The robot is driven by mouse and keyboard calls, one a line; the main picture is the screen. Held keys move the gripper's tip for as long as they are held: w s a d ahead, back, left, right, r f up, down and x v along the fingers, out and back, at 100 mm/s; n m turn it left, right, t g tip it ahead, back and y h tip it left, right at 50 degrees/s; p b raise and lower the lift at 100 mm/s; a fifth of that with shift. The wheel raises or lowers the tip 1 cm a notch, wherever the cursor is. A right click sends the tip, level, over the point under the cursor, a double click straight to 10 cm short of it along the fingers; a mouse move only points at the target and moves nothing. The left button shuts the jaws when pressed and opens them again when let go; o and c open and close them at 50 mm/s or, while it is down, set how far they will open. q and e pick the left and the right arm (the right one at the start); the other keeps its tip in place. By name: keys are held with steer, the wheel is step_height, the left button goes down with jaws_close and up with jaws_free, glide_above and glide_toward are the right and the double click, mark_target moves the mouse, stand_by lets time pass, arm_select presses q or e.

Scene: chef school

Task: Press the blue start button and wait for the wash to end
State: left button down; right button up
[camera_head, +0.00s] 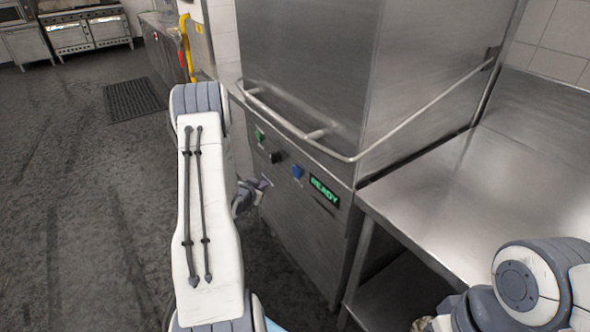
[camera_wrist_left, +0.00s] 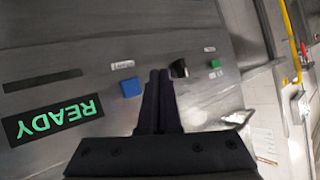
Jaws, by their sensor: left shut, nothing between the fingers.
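The blue start button (camera_head: 297,171) is on the front panel of the steel dishwasher (camera_head: 305,70), between a black knob (camera_head: 275,157) and a lit display (camera_head: 325,192) reading READY in green. My left gripper (camera_head: 264,184) is shut and empty, in front of the panel, below and left of the button in the head view. In the left wrist view the shut fingers (camera_wrist_left: 160,76) point at the panel, between the blue button (camera_wrist_left: 131,88) and the black knob (camera_wrist_left: 179,68). They appear apart from the button. My right gripper is out of view; only part of that arm shows.
A green button (camera_head: 259,135) is at the panel's left end. The hood's bar handle (camera_head: 300,133) juts out above the panel. A steel table (camera_head: 500,180) adjoins the dishwasher on the right. Open floor (camera_head: 85,220) with a dark mat (camera_head: 133,99) lies left.

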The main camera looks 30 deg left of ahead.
arm_select(q)
glide_toward(293, 172)
step_height(293, 172, down, 3)
steer(key=w+a, duration=0.2)
steer(key=a, duration=0.1)
steer(key=shift+w+d+b, duration=0.2)
steer(key=shift+w+b, duration=0.05)
steer(key=shift+w, duration=0.25)
steer(key=shift+w+d+b, duration=0.2)
steer(key=shift+w+b, duration=0.05)
steer(key=shift+w, duration=0.2)
stand_by(1.3)
steer(key=shift+w+d, duration=0.1)
steer(key=shift+w, duration=0.25)
steer(key=shift+w+d+b, duration=0.25)
steer(key=shift+w+b, duration=0.1)
steer(key=shift+w, duration=0.15)
stand_by(0.7)
steer(key=shift+s+a, duration=0.35)
steer(key=shift+s, duration=0.5)
